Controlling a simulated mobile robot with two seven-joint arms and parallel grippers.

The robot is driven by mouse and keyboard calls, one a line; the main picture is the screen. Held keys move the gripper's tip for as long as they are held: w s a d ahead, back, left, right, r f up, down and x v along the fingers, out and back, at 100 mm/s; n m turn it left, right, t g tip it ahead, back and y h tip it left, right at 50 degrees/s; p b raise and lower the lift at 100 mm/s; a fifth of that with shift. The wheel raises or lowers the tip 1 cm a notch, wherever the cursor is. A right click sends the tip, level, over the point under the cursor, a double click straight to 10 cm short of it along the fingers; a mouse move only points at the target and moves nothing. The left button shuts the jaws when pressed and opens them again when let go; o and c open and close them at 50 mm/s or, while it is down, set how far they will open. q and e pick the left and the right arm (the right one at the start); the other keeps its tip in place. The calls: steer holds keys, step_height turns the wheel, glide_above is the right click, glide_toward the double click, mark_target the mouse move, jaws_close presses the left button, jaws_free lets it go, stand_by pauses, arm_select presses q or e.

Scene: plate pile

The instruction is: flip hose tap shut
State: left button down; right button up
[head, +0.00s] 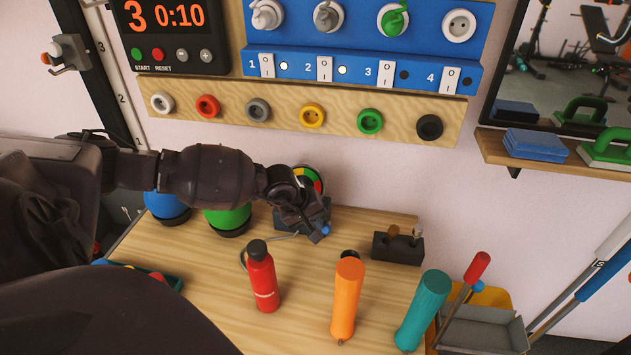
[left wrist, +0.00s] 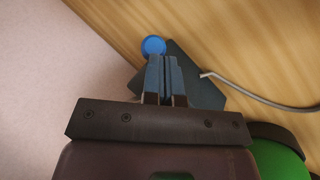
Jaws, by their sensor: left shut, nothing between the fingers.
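What appears to be the hose tap is a dark block (head: 321,212) at the back of the wooden table, with a blue ball knob (head: 326,230) at its front. In the left wrist view the blue knob (left wrist: 153,46) shows just beyond my fingertips, with the dark block (left wrist: 205,92) beside and below them. A thin grey hose (left wrist: 255,100) runs off the block. My left gripper (head: 316,232) is shut and empty, right at the knob; I cannot tell if it touches. The gripper partly hides the block and the lever's position. My right gripper is not in view.
A red bottle (head: 263,280), an orange cylinder (head: 346,298) and a teal cylinder (head: 422,310) stand in front on the table. A dark block with pegs (head: 397,248) is to the right. Blue (head: 166,206) and green (head: 228,219) containers stand left, below my arm.

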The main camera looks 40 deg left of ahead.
arm_select(q)
steer(key=shift+s+d+f, duration=0.4)
steer(key=shift+s+f, duration=0.15)
steer(key=shift+f, duration=0.25)
steer(key=shift+s+d+f, duration=0.15)
steer(key=shift+s+f, duration=0.1)
steer(key=shift+f, duration=0.4)
steer(key=shift+s+d+f, duration=0.15)
steer(key=shift+s+f, duration=0.1)
steer(key=shift+f, duration=0.35)
steer(key=shift+r+p, duration=0.4)
steer(key=shift+r, duration=0.4)
